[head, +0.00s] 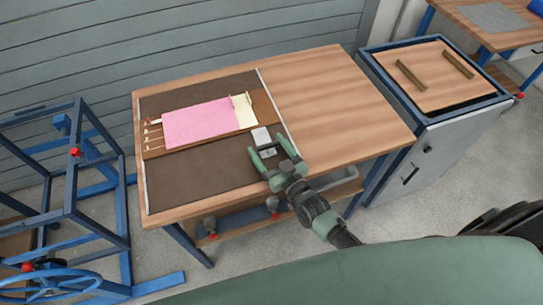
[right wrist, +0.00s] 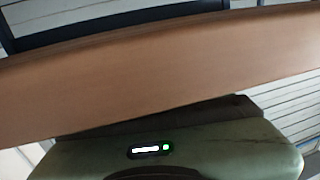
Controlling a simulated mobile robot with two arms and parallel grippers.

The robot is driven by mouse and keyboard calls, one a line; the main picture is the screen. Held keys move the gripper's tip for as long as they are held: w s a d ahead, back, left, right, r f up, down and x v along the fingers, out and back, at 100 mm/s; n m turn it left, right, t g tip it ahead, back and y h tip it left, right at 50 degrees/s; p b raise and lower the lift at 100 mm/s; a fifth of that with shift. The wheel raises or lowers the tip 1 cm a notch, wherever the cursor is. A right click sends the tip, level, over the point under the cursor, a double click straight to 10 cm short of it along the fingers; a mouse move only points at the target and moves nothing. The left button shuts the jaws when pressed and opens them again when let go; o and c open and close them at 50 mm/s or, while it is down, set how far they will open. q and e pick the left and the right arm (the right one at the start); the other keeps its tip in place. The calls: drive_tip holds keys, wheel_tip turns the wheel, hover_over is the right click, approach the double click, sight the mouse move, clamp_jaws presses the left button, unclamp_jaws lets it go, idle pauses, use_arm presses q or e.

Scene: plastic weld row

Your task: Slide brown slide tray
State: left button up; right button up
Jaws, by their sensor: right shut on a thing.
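The brown slide tray (head: 152,142) lies across a dark brown bed between two pale rails. It carries a pink sheet (head: 198,123) and a cream piece (head: 244,112) at its right end. Several small pale pins show at its left end. A pale grey block (head: 261,136) sits at the tray's front edge, towards the right. My right gripper (head: 271,150) is at this block, shut on it as far as I can tell; the contact is partly hidden. In the right wrist view a brown panel crosses above my green gripper housing, and the fingertips are hidden. My left gripper is not in view.
The right part of the wooden table (head: 330,100) is bare. A cabinet (head: 445,135) with two brown bars on top stands at the right. A blue metal frame (head: 75,190) stands at the left. The dark bed (head: 205,185) in front of the tray is clear.

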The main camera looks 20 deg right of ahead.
drive_tip(key=shift+x, duration=1)
drive_tip(key=shift+f, duration=0.1)
drive_tip(key=shift+s, duration=0.1)
drive_tip(key=o, duration=1.9)
drive_tip(key=shift+b+v, duration=0.5)
drive_tip(key=shift+v, duration=3.35)
